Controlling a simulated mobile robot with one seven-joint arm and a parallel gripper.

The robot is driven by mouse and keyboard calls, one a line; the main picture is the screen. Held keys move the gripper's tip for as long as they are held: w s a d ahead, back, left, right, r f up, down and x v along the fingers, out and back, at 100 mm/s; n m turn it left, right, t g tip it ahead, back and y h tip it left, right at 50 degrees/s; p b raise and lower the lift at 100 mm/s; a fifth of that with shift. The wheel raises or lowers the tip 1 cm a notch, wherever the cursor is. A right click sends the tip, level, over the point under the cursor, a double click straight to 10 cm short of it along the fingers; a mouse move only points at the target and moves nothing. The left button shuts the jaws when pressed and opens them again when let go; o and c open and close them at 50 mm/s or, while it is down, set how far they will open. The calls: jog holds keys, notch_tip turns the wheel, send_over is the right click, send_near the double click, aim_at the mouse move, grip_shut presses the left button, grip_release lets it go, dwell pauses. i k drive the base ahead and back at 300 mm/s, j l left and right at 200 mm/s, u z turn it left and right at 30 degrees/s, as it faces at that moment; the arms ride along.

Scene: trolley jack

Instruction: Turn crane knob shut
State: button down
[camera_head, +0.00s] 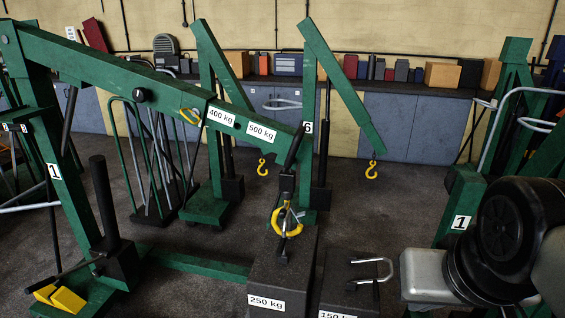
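The near green crane (85,65), marked 1, stands at left with its boom sloping down to the right. Its dark pump base (118,262) sits low on the column, with an upright black cylinder (104,205) and a thin lever (62,275) sticking out to the left. A separate knob on the pump is too small to make out, so I cannot tell how it is turned. The yellow hook (289,222) hangs at the boom's end over the 250 kg block. Part of my arm shows at lower right, but my gripper's fingers are not visible.
The 250 kg block (268,268) and a smaller block (345,290) with a shackle stand at front centre. Yellow wedge shapes (60,298) lie by the crane's foot. More green cranes (345,85) stand behind. A cabinet counter (400,120) runs along the back. Open floor lies between.

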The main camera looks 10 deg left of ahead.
aim_at(97, 273)
jog(key=u, duration=1.65)
